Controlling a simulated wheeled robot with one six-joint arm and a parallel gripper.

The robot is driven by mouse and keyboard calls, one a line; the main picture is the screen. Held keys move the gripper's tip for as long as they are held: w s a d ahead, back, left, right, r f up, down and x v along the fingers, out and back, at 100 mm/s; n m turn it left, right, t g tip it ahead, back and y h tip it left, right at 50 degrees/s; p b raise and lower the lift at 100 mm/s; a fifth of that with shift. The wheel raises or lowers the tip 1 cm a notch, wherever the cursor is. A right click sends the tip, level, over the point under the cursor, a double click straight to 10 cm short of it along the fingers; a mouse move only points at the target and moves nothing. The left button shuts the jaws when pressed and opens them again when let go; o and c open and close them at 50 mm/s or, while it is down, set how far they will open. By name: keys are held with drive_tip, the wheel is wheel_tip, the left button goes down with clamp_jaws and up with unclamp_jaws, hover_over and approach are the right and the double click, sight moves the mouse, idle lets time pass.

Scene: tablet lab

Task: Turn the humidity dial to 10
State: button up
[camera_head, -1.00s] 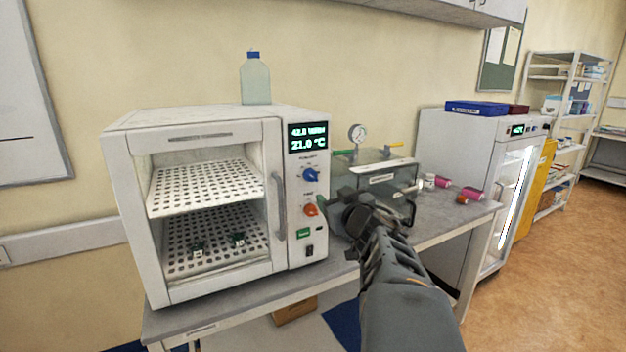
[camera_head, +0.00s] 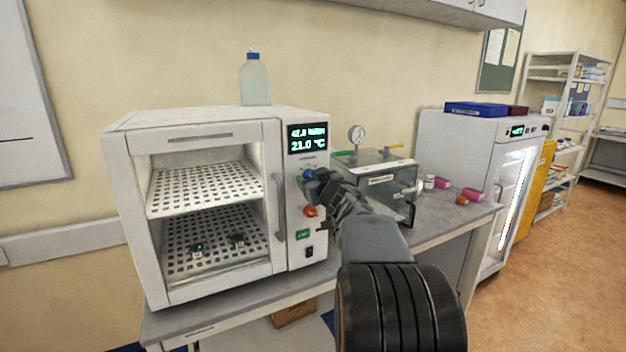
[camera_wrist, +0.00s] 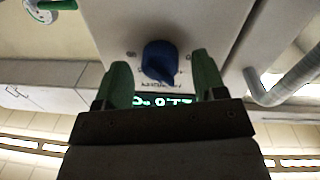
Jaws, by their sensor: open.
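The white chamber (camera_head: 187,129) stands on the bench with its control panel on the right side. Its display (camera_head: 307,138) appears to read 42.0 on top and 21.0 °C below. The blue humidity dial (camera_wrist: 160,61) sits between my gripper's two green fingertips in the wrist view, with a gap on each side. In the head view my gripper (camera_head: 318,183) is at the upper dial and hides most of it; a bit of the blue dial (camera_head: 308,174) shows. My gripper is open. An orange dial (camera_head: 310,211) is just below it on the panel.
A green switch (camera_head: 303,234) and a black switch are lower on the panel. The chamber's door handle (camera_head: 280,207) is left of the dials. A clear box with a gauge (camera_head: 357,134) stands close on the right. A bottle (camera_head: 255,80) stands on the chamber.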

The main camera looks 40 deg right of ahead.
drive_tip(key=shift+w, duration=0.2)
drive_tip(key=shift+c, duration=0.3)
drive_tip(key=c, duration=0.9)
drive_tip(key=shift+o, duration=0.2)
drive_tip(key=n+b, duration=0.1)
drive_tip(key=n, duration=0.3)
drive_tip(key=shift+f+b, duration=0.1)
drive_tip(key=shift+b, duration=0.3)
drive_tip(key=n+b, duration=0.2)
drive_tip(key=n, duration=0.2)
drive_tip(key=shift+n+t, duration=0.3)
drive_tip(key=shift+n, duration=0.4)
